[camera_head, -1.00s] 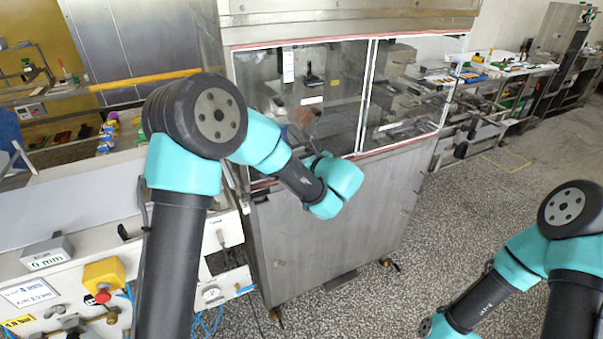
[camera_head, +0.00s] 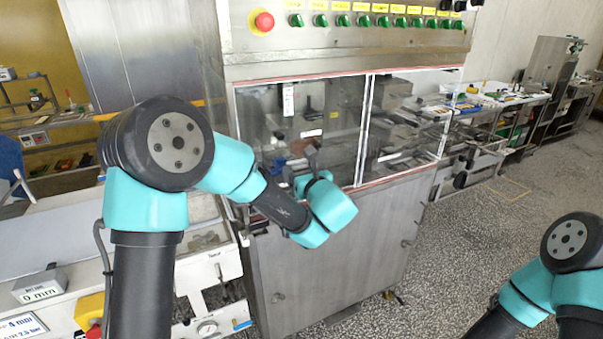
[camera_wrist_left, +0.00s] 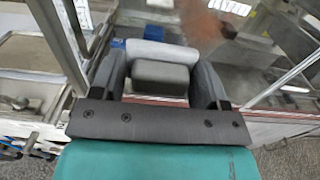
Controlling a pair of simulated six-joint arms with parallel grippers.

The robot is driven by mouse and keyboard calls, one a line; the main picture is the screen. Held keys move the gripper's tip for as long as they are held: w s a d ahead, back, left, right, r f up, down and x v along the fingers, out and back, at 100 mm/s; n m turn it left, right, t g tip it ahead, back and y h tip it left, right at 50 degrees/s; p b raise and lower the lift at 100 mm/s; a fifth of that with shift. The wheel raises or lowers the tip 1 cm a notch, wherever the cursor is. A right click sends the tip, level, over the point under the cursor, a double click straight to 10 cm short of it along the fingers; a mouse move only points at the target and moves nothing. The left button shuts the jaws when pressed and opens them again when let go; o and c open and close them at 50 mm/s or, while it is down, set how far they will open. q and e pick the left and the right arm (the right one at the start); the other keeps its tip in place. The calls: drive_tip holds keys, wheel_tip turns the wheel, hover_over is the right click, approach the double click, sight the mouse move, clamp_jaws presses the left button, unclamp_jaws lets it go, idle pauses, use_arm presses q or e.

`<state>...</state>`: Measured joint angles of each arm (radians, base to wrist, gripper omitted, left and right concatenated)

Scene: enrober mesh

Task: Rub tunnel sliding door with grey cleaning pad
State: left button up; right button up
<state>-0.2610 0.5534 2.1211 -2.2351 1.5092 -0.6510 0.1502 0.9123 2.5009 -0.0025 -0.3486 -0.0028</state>
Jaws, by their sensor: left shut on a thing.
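The tunnel sliding door (camera_head: 345,105) is a clear panel in a white frame on the steel machine, also seen in the left wrist view (camera_wrist_left: 185,22). A brown smear (camera_head: 300,147) shows on the left pane, and in the left wrist view (camera_wrist_left: 205,22). My left gripper (camera_head: 302,168) is at the lower part of that pane. In the left wrist view my left gripper (camera_wrist_left: 163,75) is shut on the grey cleaning pad (camera_wrist_left: 160,77), a dark grey block with a paler face toward the door. I cannot tell whether the pad touches the pane. My right gripper is out of view.
A control panel with a red button (camera_head: 264,21) and green knobs is above the door. A grey cabinet front (camera_head: 335,255) is below it. A white machine (camera_head: 205,305) stands at the left, a cluttered bench (camera_head: 490,97) at the right. The speckled floor at right is open.

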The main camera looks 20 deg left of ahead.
sight(297, 153)
use_arm(q)
drive_tip(key=shift+x, duration=2.65)
drive_tip(key=shift+x, duration=0.95)
drive_tip(key=shift+w+d, duration=0.45)
drive_tip(key=shift+d, duration=0.2)
drive_tip(key=shift+w+d, duration=0.5)
drive_tip(key=shift+d, duration=0.15)
drive_tip(key=shift+w+d, duration=0.1)
drive_tip(key=shift+w+d, duration=1.2)
drive_tip(key=shift+w, duration=0.05)
drive_tip(key=shift+d, duration=0.1)
